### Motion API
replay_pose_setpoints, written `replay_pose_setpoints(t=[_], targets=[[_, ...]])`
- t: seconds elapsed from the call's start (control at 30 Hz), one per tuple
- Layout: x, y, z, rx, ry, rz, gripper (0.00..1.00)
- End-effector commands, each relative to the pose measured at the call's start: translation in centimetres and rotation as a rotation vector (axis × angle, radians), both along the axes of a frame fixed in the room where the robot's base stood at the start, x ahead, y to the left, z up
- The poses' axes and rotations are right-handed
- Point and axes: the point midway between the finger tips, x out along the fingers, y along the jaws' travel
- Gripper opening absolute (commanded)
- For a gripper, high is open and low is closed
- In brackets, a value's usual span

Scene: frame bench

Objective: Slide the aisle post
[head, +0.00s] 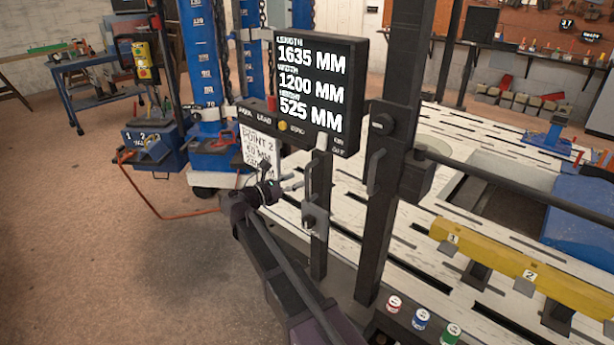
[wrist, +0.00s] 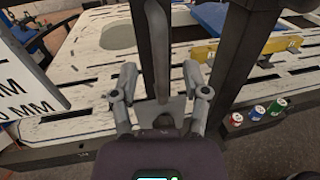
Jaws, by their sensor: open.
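A tall dark post (head: 378,235), which I take to be the aisle post, stands upright at the edge of the slotted white bench. It carries a handle on its left side and a round knob. It also shows in the wrist view (wrist: 238,60). My gripper (head: 292,183) is open, left of a shorter dark upright (head: 319,250) below the display. In the wrist view my gripper (wrist: 160,88) has its fingers spread on either side of a grey vertical bar (wrist: 157,45). I cannot tell whether they touch it.
A display (head: 312,90) reads 1635, 1200 and 525 mm. The slotted bench (head: 350,205) bears a yellow beam (head: 500,262) with numbered tags. Red (head: 393,304), blue (head: 421,319) and green (head: 450,334) cans stand at the front. The floor (head: 110,250) at left is mostly clear.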

Motion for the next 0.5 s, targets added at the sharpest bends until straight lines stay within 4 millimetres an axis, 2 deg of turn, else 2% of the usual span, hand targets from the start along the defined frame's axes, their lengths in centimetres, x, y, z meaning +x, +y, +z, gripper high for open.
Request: replay_pose_setpoints(t=[0.2, 0.5], targets=[[2.0, -2.3, 0.0, 0.000, 0.000, -0.003, 0.59], [3.2, -3.7, 0.0, 0.000, 0.000, -0.001, 0.59]])
